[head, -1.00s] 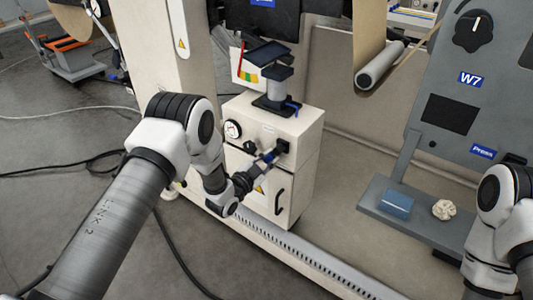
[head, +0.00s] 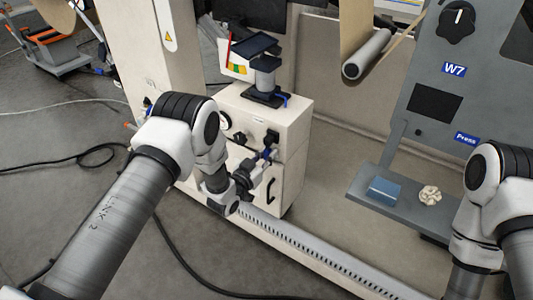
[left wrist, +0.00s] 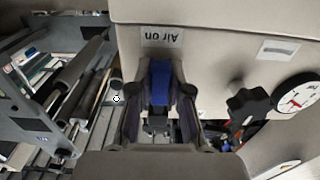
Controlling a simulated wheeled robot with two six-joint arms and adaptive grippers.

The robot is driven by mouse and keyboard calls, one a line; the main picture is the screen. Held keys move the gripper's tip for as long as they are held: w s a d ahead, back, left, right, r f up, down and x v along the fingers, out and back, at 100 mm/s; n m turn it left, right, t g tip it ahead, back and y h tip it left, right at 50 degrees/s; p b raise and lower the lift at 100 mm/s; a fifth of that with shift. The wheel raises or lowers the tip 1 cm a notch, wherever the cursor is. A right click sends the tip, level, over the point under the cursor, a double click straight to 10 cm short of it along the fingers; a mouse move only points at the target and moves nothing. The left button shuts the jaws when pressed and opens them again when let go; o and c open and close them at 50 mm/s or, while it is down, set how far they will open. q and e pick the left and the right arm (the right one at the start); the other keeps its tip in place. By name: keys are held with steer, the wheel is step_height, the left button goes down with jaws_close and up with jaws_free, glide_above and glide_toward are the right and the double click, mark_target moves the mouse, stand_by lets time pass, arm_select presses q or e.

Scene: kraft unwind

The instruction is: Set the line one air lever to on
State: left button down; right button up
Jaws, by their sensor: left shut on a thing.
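The blue air lever (head: 267,153) hangs from a black mount on the front of the cream cabinet (head: 296,128). My left gripper (head: 259,163) is at the lever. In the left wrist view, the blue lever (left wrist: 160,82) is between the two dark fingers of my left gripper (left wrist: 160,115), which is shut on it. An upside-down "Air on" label (left wrist: 162,37) is on the panel close to the lever. Part of the lever is hidden by the fingers. Only links of my right arm show at the right edge; its gripper is out of view.
A black knob (left wrist: 248,103) and a round gauge (left wrist: 295,95) sit beside the lever. A grey press panel (head: 436,103) stands at the right, with a blue box (head: 384,191) and a crumpled pale lump (head: 430,195) on its shelf. A slotted rail (head: 310,258) runs along the floor.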

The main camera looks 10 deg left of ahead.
stand_by(0.3)
arm_select(q)
steer(key=c, duration=1.1)
jaws_free()
steer(key=shift+d, duration=0.1)
steer(key=v, duration=1.2)
